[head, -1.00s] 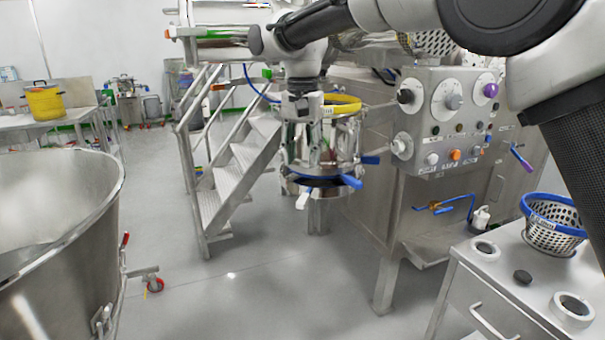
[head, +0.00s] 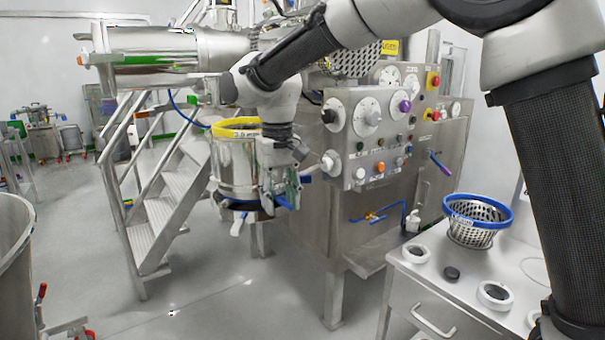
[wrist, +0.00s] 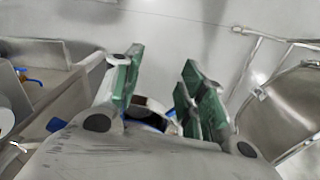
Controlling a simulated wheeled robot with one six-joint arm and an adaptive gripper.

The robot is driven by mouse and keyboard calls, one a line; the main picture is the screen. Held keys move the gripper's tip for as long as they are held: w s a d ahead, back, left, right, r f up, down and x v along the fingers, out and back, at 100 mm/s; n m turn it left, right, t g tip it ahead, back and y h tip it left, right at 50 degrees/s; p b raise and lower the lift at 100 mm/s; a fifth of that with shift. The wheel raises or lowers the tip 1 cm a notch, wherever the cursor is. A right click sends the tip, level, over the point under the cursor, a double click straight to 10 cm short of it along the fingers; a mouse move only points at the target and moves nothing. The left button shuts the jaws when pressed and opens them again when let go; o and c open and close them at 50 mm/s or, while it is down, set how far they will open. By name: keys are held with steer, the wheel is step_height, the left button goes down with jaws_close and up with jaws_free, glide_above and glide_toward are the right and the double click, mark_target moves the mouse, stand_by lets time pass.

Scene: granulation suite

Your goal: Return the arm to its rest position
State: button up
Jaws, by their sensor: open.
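My arm reaches across the top of the head view from the right, bent at the elbow. My gripper (head: 279,188) hangs from its end, pointing down, in front of the steel vessel with the yellow ring (head: 236,128). In the wrist view my gripper (wrist: 158,92) has its green-padded fingers spread apart with nothing held between them. A round dark opening with a blue and white rim (wrist: 150,112) shows beyond and between the fingers. I cannot tell from the head view whether the gripper touches the vessel.
The control panel (head: 366,125) with dials stands right of my gripper. A counter (head: 425,290) at the lower right bears a blue-rimmed perforated basket (head: 477,221). Steel stairs (head: 160,210) stand left, and a large steel bin (head: 14,265) at the left edge. Floor between is clear.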

steer(key=s+d+r+t, duration=0.1)
steer(key=s+d, duration=0.2)
steer(key=d, duration=0.9)
steer(key=s+d+r, duration=0.1)
steer(key=s+d, duration=0.3)
steer(key=d, duration=0.8)
steer(key=s+d+m+t, duration=0.1)
steer(key=s+d+m, duration=0.1)
steer(key=s+d, duration=0.4)
steer(key=s+d+r+m+t, duration=0.1)
steer(key=s+d+m+t, duration=0.1)
steer(key=s+d, duration=0.5)
steer(key=d+m, duration=0.1)
steer(key=d, duration=0.4)
steer(key=shift+r+t, duration=0.15)
steer(key=shift+t, duration=0.15)
